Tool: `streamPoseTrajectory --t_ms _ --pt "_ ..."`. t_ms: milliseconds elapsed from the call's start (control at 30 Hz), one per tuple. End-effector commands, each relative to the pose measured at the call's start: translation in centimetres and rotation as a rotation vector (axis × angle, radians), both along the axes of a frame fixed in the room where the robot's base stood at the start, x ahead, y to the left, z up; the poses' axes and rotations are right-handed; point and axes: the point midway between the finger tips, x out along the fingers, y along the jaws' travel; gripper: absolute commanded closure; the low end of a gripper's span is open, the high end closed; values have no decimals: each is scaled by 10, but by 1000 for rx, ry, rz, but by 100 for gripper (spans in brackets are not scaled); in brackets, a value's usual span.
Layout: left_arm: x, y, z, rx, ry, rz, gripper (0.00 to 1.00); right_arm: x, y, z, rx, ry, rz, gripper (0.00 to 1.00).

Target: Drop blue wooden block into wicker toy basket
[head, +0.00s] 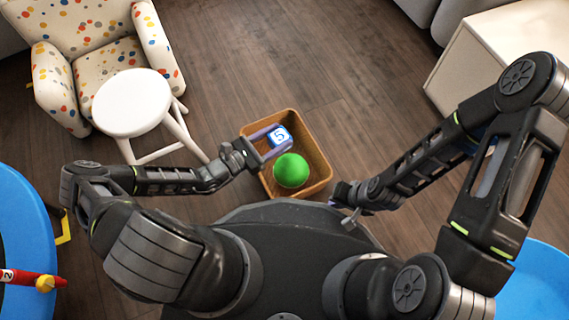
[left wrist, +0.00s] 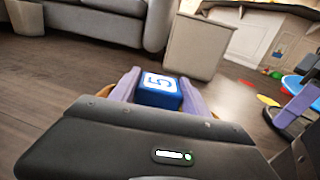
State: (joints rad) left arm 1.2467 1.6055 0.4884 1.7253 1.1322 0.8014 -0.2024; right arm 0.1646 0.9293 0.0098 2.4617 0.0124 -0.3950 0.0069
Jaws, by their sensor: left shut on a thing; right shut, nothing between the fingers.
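The block also shows between the purple fingers of the gripper in the left wrist view (left wrist: 160,92). The height of the block above the basket floor cannot be told. A green ball (head: 291,170) lies in the basket, just below the block in the picture. My right gripper (head: 342,205) is shut and empty, to the right of the basket's near corner.
A white stool (head: 132,103) and a spotted armchair (head: 98,48) stand left of the basket. A white cabinet (head: 500,50) is at the upper right. Blue tables (head: 18,235) flank me. Wooden floor beyond the basket is clear.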

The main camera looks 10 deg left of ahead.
Motion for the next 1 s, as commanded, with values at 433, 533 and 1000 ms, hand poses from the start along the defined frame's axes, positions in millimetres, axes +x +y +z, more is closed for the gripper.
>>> streamPoseTrajectory --t_ms 433,533,1000 --pt "0 0 -2 -1 -1 0 37 1 0 -1 1 0 0 100" --pt "0 0 -2 0 0 0 29 0 0 -2 1 0 0 100" --pt "-4 4 -2 1 1 1 20 0 0 1 1 1 0 100"
